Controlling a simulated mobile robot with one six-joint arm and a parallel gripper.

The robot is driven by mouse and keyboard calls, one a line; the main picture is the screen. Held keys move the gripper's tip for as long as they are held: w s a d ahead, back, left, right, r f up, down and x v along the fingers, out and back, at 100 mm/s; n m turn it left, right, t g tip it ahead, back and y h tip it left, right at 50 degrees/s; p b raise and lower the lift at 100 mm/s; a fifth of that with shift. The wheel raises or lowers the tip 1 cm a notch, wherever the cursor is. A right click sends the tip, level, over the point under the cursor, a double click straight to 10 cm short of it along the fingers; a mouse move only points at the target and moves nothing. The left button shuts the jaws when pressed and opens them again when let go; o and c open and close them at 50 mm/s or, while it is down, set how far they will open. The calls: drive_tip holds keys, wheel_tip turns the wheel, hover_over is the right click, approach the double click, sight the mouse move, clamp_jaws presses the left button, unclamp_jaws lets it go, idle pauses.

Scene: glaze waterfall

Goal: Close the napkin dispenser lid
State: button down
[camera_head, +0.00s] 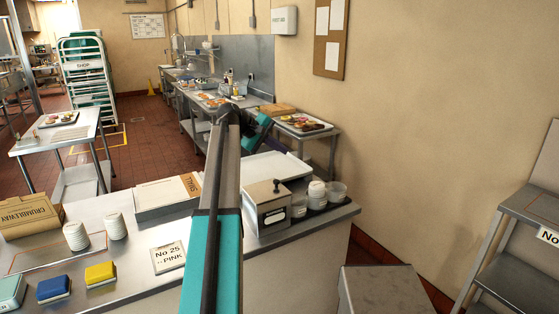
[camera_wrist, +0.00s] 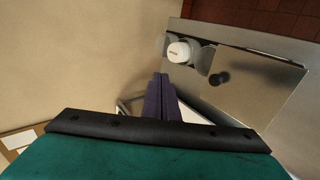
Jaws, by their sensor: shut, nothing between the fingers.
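The napkin dispenser (camera_head: 265,213) is a metal box on the near counter, right of my arm. Its flat metal lid (camera_head: 262,191) bears a dark knob and looks lowered onto the box, but I cannot tell if it is fully seated. The lid (camera_wrist: 255,85) and knob (camera_wrist: 220,78) also show from above in the wrist view, right of my gripper. My gripper (camera_wrist: 161,78) has its dark purple fingers together, empty and apart from the lid. In the head view it is beyond the dispenser, partly hidden by my arm.
White cups and tubs (camera_head: 318,192) stand close to the dispenser's right. A white tray (camera_head: 285,164) lies behind it. A cardboard box (camera_head: 165,197) and a No 25 card (camera_head: 168,257) lie to the left. The wall (camera_head: 430,130) is at the right.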

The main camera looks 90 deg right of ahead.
drive_tip(key=shift+s+r+b, duration=0.1)
drive_tip(key=shift+r+b, duration=0.3)
drive_tip(key=shift+r, duration=1.35)
